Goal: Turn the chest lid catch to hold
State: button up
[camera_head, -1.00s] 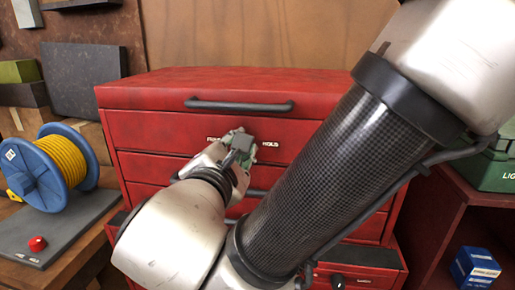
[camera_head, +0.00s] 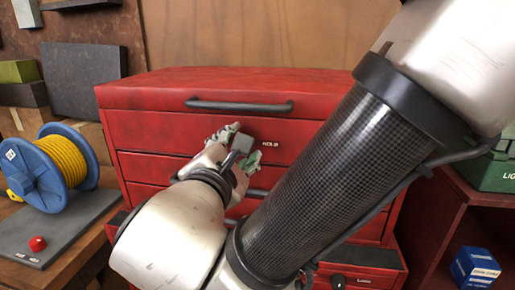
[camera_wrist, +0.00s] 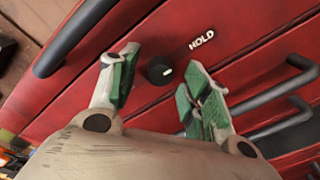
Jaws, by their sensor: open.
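The lid catch is a small round black knob (camera_wrist: 160,71) with a white mark on its right side in the wrist view. The white HOLD label (camera_wrist: 201,40) is up and to the right of it. The red chest (camera_head: 310,90) fills the middle of the head view, with its lid down. My gripper (camera_head: 245,142) is at the chest front and hides the knob there. In the wrist view my gripper (camera_wrist: 163,60) is open, with one green-padded finger on each side of the knob. A gap shows on both sides.
A dark bar handle (camera_head: 240,105) runs along the chest front above my gripper. More drawer handles (camera_wrist: 265,105) are close to the right finger in the wrist view. A yellow cable reel (camera_head: 62,160) stands at the left and a blue box (camera_head: 475,267) at the lower right.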

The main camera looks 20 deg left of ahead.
jog(key=s+d, duration=0.1)
jog(key=s, duration=1)
jog(key=shift+s+d+r, duration=0.15)
jog(key=shift+s+r, duration=0.2)
